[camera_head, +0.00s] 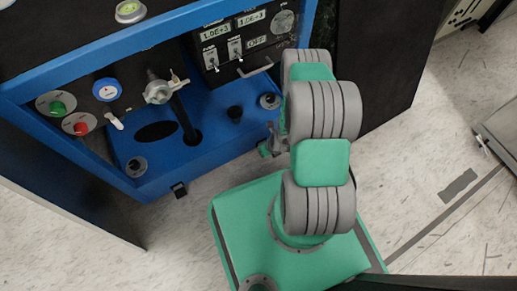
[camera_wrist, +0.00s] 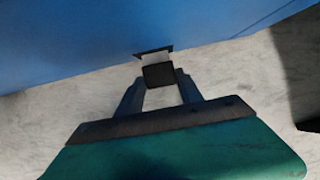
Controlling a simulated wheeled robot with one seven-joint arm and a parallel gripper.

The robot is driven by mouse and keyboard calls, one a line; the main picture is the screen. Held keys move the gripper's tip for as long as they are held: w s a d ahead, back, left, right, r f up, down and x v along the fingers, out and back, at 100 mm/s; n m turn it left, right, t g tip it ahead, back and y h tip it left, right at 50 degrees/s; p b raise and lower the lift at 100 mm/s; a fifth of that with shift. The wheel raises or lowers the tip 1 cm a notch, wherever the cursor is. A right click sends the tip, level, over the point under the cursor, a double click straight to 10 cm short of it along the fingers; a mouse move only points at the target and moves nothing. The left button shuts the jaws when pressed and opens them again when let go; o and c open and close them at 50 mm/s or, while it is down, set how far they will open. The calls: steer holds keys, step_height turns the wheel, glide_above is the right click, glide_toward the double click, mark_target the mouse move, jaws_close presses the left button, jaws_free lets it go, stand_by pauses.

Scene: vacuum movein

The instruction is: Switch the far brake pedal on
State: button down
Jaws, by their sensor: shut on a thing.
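A small black brake pedal (camera_wrist: 159,75) on a pale stem sticks out from the blue cart's lower edge in the wrist view. My gripper (camera_wrist: 160,84) has its two fingers on either side of it, closed on it. In the head view my gripper (camera_head: 268,148) is low at the cart's right front corner, mostly hidden by my arm, and the pedal there cannot be made out. Another black brake pedal (camera_head: 180,189) sticks out at the cart's lower front edge, left of my arm, with nothing touching it. I cannot tell the held pedal's tilt.
The blue cart (camera_head: 215,128) carries a black control box (camera_head: 240,48), a metal valve (camera_head: 160,92), and green (camera_head: 57,107) and red (camera_head: 81,128) buttons. A dark panel (camera_head: 385,50) stands behind my arm. Pale floor (camera_head: 440,190) is free on the right; a grey metal object (camera_head: 500,135) lies at the right edge.

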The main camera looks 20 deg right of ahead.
steer(key=shift+f+t, duration=0.3)
steer(key=shift+t, duration=0.2)
steer(key=c, duration=0.8)
jaws_free()
steer(key=shift+o, duration=0.2)
steer(key=shift+r, duration=0.1)
steer(key=p+v, duration=0.3)
steer(key=v, duration=0.4)
steer(key=shift+s+r+p, duration=0.2)
steer(key=shift+r+p, duration=0.05)
steer(key=shift+p, duration=0.1)
